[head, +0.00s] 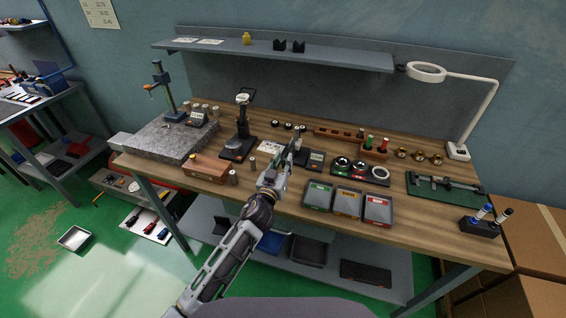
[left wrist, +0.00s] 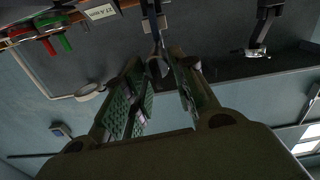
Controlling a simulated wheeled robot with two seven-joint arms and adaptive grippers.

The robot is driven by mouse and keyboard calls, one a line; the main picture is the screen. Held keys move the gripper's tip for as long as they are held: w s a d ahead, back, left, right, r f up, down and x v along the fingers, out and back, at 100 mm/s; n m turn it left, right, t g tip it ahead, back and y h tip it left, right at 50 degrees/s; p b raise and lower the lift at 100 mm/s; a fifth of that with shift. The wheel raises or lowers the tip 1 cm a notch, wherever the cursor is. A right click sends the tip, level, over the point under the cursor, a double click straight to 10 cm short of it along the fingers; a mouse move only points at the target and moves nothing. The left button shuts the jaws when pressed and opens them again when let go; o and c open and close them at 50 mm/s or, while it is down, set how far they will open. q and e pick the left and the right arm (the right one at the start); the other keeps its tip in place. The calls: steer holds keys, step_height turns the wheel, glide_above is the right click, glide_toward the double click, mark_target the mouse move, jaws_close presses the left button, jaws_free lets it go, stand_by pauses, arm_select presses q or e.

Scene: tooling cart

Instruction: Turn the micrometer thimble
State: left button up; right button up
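A black stand (head: 238,148) on the workbench carries what looks like the micrometer (head: 243,99), a pale round part with a dark U-shaped frame. In the left wrist view, which looks upside down, a similar silver part (left wrist: 258,53) shows at the upper right, well outside the fingers. My left gripper (head: 292,150) is above the bench, right of that stand and apart from it. In the left wrist view its green-padded fingers (left wrist: 158,80) are apart. A narrow dark forked shape shows between them; I cannot tell what it is. My right gripper is not in view.
A small readout (head: 316,158) is just right of my gripper. Red, amber and green trays (head: 347,203) line the front edge. A granite plate (head: 165,140) lies left, a lamp (head: 427,72) stands right, and a shelf (head: 285,54) hangs behind. Open wood is at front right.

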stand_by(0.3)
arm_select(q)
jaws_close()
steer(key=shift+d+m, duration=0.1)
steer(key=shift+m, duration=0.5)
steer(key=m, duration=1)
steer(key=d+f+m, duration=0.1)
steer(key=m, duration=0.4)
steer(key=shift+s+m, duration=0.15)
steer(key=shift+m, duration=0.15)
stand_by(0.4)
